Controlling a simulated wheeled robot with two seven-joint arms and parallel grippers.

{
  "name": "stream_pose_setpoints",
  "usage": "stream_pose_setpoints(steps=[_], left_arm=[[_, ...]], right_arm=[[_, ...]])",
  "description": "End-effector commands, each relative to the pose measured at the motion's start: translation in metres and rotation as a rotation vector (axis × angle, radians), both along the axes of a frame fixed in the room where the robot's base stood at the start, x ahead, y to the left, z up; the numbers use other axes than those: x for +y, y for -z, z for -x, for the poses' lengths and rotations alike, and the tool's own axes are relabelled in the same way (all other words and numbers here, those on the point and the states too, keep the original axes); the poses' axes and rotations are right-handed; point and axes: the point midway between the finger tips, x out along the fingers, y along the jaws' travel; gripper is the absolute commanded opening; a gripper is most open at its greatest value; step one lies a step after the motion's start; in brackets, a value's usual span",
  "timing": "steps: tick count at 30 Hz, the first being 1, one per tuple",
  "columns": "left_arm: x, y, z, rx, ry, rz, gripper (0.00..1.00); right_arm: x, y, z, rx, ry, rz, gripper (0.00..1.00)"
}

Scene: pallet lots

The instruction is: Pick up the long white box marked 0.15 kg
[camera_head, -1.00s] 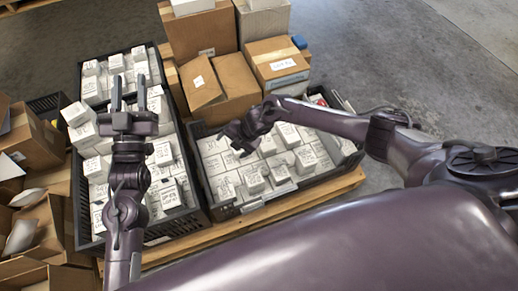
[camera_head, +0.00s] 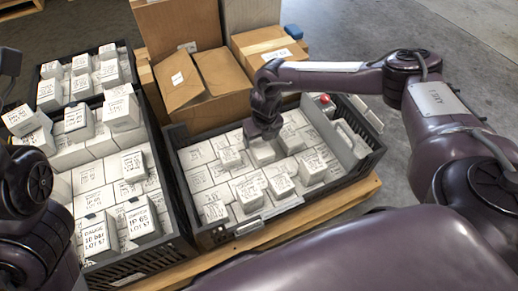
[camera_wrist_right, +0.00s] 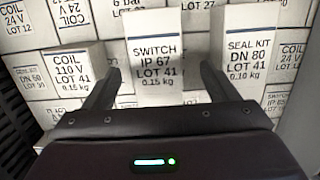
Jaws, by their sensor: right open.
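A white box marked SWITCH IP 67 LOT 41 0.15 kg (camera_wrist_right: 156,62) stands up between the fingers of my right gripper (camera_wrist_right: 155,80) in the right wrist view. The fingers are open, one at each side of it; contact cannot be told. A neighbouring white box marked COIL 110 V LOT 41 (camera_wrist_right: 70,72) also reads 0.15 kg. In the head view my right gripper (camera_head: 264,130) points down over the packed white boxes in the right black crate (camera_head: 207,237), hiding part of the box below it. My left arm shows at the left edge, its gripper out of view.
A white box marked SEAL KIT DN 80 0.10 kg (camera_wrist_right: 245,58) stands close to the right finger. Another black crate (camera_head: 150,262) of white boxes is on the left. Brown cartons (camera_head: 215,85) stand behind. The crates sit on a wooden pallet (camera_head: 330,208).

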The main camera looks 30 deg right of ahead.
Motion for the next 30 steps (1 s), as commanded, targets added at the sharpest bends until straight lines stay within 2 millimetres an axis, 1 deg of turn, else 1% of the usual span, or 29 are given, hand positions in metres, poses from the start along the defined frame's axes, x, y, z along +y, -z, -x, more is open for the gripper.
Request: stream_pose_setpoints(steps=[1, 4, 7, 10, 17, 27, 29, 30], left_arm=[[-0.001, 0.003, 0.005, -0.021, -0.001, -0.001, 0.36], [-0.001, 0.0, 0.011, -0.045, -0.005, -0.001, 0.36], [0.003, -0.002, 0.013, -0.057, -0.023, 0.01, 0.36], [0.005, -0.006, 0.014, -0.063, -0.03, 0.016, 0.36], [0.005, -0.008, 0.014, -0.062, -0.031, 0.016, 0.36], [0.005, -0.007, 0.014, -0.062, -0.031, 0.016, 0.36], [0.005, -0.008, 0.014, -0.062, -0.031, 0.016, 0.36], [0.005, -0.008, 0.014, -0.062, -0.031, 0.016, 0.36]], right_arm=[[0.002, 0.012, -0.001, -0.001, -0.001, 0.0, 0.8], [0.004, 0.024, -0.004, -0.001, 0.0, 0.001, 0.8], [0.004, 0.036, -0.005, 0.0, 0.001, 0.001, 0.8], [0.004, 0.04, -0.007, -0.001, 0.002, -0.001, 0.8], [0.004, 0.039, -0.007, -0.001, 0.002, -0.001, 0.8], [0.003, 0.039, -0.007, -0.001, 0.002, -0.001, 0.35], [0.003, 0.039, -0.007, -0.001, 0.002, -0.001, 0.28], [0.004, 0.038, -0.007, -0.001, 0.002, -0.001, 0.28]])
